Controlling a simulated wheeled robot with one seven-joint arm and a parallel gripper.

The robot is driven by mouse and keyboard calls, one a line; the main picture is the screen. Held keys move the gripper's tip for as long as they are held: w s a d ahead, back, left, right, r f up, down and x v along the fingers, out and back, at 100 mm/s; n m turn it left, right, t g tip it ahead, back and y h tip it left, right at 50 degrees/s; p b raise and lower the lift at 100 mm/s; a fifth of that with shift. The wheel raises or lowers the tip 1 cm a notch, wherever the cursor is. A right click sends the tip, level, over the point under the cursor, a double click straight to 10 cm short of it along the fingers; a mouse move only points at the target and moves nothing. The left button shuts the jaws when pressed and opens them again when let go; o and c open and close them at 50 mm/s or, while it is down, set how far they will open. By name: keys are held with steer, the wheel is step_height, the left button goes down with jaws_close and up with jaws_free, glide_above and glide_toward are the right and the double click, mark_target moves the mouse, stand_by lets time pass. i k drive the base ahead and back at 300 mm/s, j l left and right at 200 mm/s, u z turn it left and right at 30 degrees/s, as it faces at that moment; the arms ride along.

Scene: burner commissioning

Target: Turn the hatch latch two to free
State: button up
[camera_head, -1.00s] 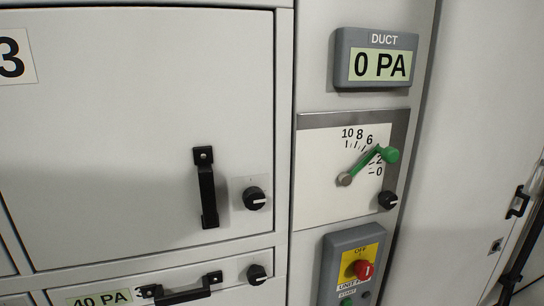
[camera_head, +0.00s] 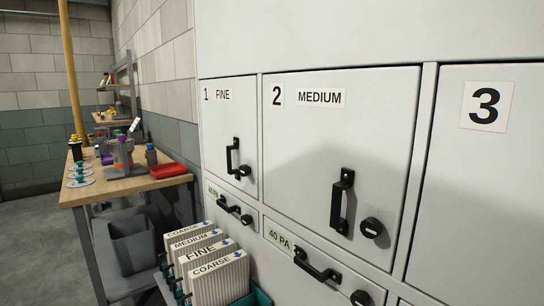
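Hatch two (camera_head: 318,125) is a closed grey-white door marked "2 MEDIUM" in the middle of the head view. Its black vertical handle (camera_head: 341,201) is near its lower right. Its latch, a round black knob (camera_head: 371,228), sits just right of the handle. Which way the latch is turned is too small to tell. My gripper is not in view.
Hatch one (camera_head: 230,125), marked "FINE", is to the left and hatch three (camera_head: 475,180) to the right. Drawers with black handles (camera_head: 317,267) run below. Filters (camera_head: 220,281) stand at the lower left, beside a grey bin (camera_head: 133,245) and a wooden workbench (camera_head: 125,187).

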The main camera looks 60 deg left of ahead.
mark_target(371, 227)
steer(key=u, duration=1.4)
